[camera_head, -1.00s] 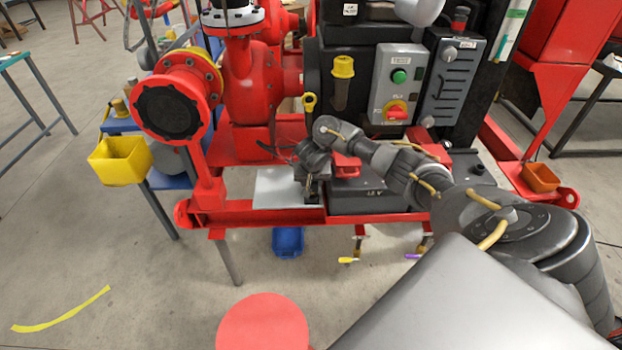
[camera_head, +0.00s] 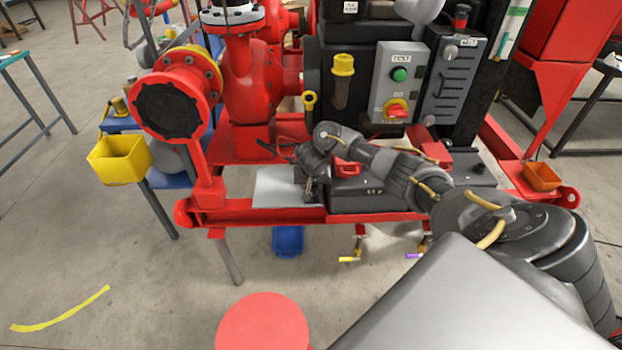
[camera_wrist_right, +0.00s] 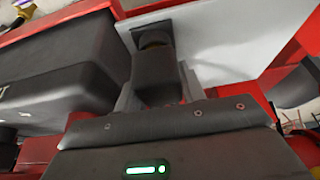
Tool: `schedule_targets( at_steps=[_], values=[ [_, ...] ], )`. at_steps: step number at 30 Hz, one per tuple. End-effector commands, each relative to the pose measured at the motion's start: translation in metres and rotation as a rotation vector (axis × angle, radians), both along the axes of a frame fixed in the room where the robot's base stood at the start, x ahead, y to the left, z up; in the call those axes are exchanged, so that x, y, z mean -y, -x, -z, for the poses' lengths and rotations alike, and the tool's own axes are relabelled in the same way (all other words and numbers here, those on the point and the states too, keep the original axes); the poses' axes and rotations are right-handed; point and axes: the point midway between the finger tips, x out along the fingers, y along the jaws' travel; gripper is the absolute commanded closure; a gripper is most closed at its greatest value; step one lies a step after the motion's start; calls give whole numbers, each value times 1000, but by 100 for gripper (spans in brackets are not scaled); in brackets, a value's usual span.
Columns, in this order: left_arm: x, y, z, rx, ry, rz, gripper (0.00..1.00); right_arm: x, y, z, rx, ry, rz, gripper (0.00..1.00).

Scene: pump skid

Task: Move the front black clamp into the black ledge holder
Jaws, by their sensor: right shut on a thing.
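My right gripper (camera_head: 311,188) points down over the front of the skid, at the seam between the pale plate and the dark box. In the right wrist view it is shut on a dark, blocky thing (camera_wrist_right: 156,70), which looks like the black clamp. The thing's far end reaches over the pale plate, beside the dark box's wall. My fingers and wrist hide most of it in the head view. I cannot make out the black ledge holder for certain. My left gripper is not in view.
The pale plate (camera_head: 275,188) lies left of my gripper, bare on top. The dark box (camera_head: 365,203) stands close on its right, with a red part (camera_head: 347,169) behind it. The red front rail (camera_head: 250,217) runs below. A blue bin (camera_head: 288,242) sits on the floor.

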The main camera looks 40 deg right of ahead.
Motion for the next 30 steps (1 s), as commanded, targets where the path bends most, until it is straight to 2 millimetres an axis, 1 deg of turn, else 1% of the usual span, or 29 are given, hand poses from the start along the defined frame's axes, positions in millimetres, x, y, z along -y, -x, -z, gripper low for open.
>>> schedule_targets(
  at_steps=[16,22,23,28,30],
  values=[
    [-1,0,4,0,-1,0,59,0,0,11,0,0,1,91],
    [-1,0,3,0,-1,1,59,0,0,11,0,0,0,91],
    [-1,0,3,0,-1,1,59,0,0,11,0,0,0,58],
    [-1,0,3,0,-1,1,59,0,0,11,0,0,0,35],
    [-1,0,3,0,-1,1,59,0,0,11,0,0,0,35]
  ],
)
